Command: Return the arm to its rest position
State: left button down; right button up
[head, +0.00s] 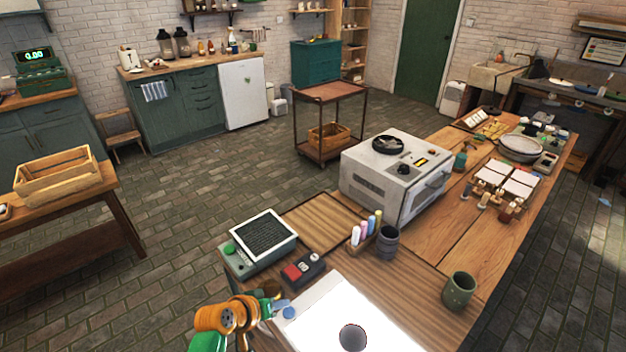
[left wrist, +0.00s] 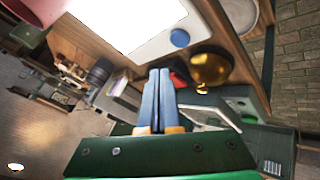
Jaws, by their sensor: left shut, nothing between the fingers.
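My left gripper (head: 266,310) is low in the head view, by the left corner of the bright white panel (head: 318,312) on the wooden bench. In the left wrist view its two blue fingers (left wrist: 159,78) lie side by side, shut with nothing between them. The fingers point toward the bench things, and the white panel (left wrist: 112,22) shows beyond them. A blue round knob (left wrist: 179,38) lies on the panel's pale border. The right gripper is not in view.
A gold bowl (left wrist: 210,68) shows close to the fingers' right. A red-and-black control box (head: 302,269), a device with a dark screen (head: 262,232) and a pen holder (head: 366,235) stand near the panel. A grey round thing (head: 352,338) is over the panel.

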pick_arm(q)
jog(key=s+a+r+m+g+y, duration=0.1)
jog(key=s+a+m+g+y, duration=0.15)
jog(key=s, duration=0.85)
jog(key=s+a+r+m+g+y, duration=0.1)
jog(key=s+a+y, duration=0.15)
jog(key=s, duration=0.95)
jog(key=s+f+g+b, duration=0.1)
jog(key=s+f+b, duration=0.1)
jog(key=f, duration=0.9)
jog(key=s+f+g+b, duration=0.1)
jog(key=f+b, duration=0.1)
jog(key=f, duration=0.9)
jog(key=s+a+f+b, duration=0.2)
jog(key=s+a+f, duration=0.1)
jog(key=s+f, duration=0.7)
jog(key=shift+s+f+m, duration=0.3)
jog(key=shift+s+m, duration=0.05)
jog(key=shift+s, duration=0.2)
